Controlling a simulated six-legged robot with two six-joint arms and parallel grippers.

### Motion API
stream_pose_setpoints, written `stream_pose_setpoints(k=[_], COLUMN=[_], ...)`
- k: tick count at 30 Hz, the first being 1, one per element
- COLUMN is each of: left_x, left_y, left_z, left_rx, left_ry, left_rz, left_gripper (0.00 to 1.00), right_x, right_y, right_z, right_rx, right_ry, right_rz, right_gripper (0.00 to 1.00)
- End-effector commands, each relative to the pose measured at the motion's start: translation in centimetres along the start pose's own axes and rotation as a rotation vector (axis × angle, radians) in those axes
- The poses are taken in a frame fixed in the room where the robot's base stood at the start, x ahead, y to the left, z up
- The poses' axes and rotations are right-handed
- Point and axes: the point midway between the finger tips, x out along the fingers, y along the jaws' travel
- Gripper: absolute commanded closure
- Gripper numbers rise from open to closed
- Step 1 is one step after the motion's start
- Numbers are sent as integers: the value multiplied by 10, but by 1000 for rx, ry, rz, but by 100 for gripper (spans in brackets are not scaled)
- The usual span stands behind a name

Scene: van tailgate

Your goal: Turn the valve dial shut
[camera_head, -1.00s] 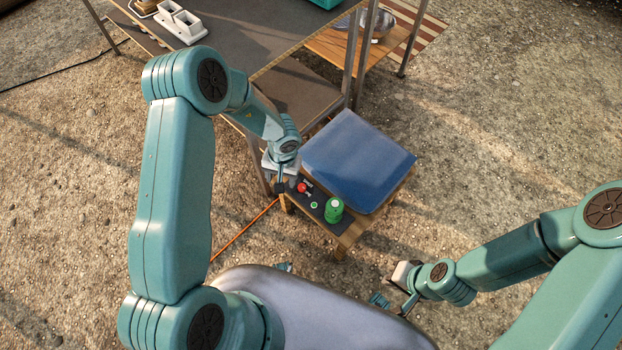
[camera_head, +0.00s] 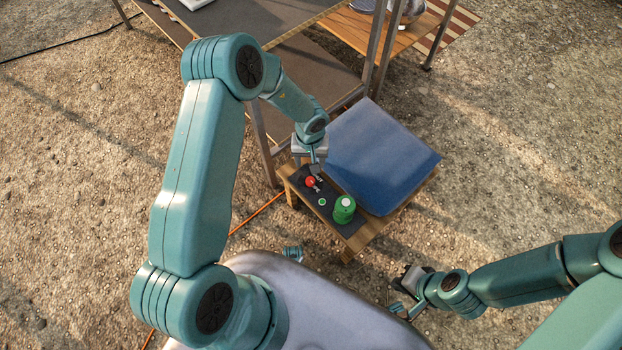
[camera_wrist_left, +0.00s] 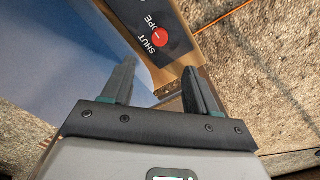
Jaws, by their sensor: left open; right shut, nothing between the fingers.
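The red valve dial (camera_head: 310,182) sits on a dark panel (camera_head: 333,214) on a small wooden stand. My left gripper (camera_head: 316,169) is over the panel's far end, close to the dial. In the left wrist view its fingers (camera_wrist_left: 160,70) are apart with nothing between them, and the dial shows beyond the fingertips. My right gripper (camera_head: 402,304) is shut and empty, low at the right, away from the stand.
A green cylinder (camera_head: 344,208) and a small green button (camera_head: 322,202) are on the panel. A blue slab (camera_head: 380,158) covers the rest of the stand. A dark table (camera_head: 262,18) stands behind. An orange cable (camera_head: 258,214) lies on the gravel.

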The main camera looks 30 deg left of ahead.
Motion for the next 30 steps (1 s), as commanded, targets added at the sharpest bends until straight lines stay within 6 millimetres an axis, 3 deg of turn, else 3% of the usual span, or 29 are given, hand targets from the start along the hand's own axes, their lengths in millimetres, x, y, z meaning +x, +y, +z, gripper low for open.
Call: stream_pose_setpoints(k=[1,6,13,18,28,29,30], left_x=[20,62,105,120,122,122,122], left_y=[0,0,1,1,1,1,1], left_z=[0,-1,-4,-4,-4,-4,-4], left_rx=[1,2,1,2,2,2,2], left_ry=[-3,-2,-2,0,0,0,0], left_rz=[-1,-1,-1,-1,-1,-1,-1], left_gripper=[41,41,41,41,41,48,61], right_x=[11,28,45,50,50,50,50], right_y=[4,10,16,18,18,18,18], right_z=[0,0,-1,-1,-1,-1,-1], right_rx=[0,0,0,0,0,0,0], right_ry=[0,0,0,0,0,0,0], right_rz=[0,0,0,0,0,0,0], right_gripper=[100,100,100,100,100,100,100])
